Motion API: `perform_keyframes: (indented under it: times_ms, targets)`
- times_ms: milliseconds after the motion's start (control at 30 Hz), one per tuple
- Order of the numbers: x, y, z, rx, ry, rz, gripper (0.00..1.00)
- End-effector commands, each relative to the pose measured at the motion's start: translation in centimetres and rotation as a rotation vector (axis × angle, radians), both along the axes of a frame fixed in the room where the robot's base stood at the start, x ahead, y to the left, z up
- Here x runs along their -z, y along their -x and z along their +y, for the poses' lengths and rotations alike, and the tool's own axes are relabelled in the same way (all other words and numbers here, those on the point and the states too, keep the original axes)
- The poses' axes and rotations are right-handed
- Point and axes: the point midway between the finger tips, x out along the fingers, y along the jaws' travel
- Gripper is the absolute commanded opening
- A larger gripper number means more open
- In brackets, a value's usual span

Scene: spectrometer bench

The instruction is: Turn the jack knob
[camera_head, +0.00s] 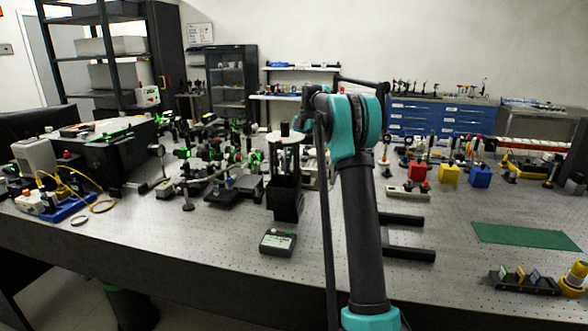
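No jack knob can be made out clearly. A dark block-like stand (286,197) with thin posts and a pale round plate (285,138) on top stands near the middle of the bench, just left of my arm; I cannot tell whether it is the jack. My arm rises from the bottom, right of centre, and bends at a teal joint above the bench. My gripper's fingers cannot be made out; they seem hidden behind the arm's upper links. The arm also covers part of the bench behind it.
A small dark box with a display (278,242) sits near the front edge of the perforated bench (180,240). Crowded optics fill the left and back. Right of my arm are two dark bars (408,253), red, yellow and blue blocks, and a green mat (525,236).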

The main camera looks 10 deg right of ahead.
Motion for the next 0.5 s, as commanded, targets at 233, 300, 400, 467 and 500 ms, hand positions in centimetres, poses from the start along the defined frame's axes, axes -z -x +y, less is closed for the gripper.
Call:
perform_keyframes:
  times_ms: [233, 300, 400, 467, 500]
  targets:
    - [2.9, 0.8, 1.0, -0.002, -0.001, -0.001, 0.43]
    - [3.3, 0.9, 1.1, -0.001, 0.0, 0.0, 0.43]
    - [3.6, 1.0, 1.1, -0.001, 0.0, 0.0, 0.43]
    - [3.6, 1.0, 1.2, -0.001, 0.0, 0.0, 0.43]
    - [3.6, 1.0, 1.2, -0.001, 0.0, 0.0, 0.43]
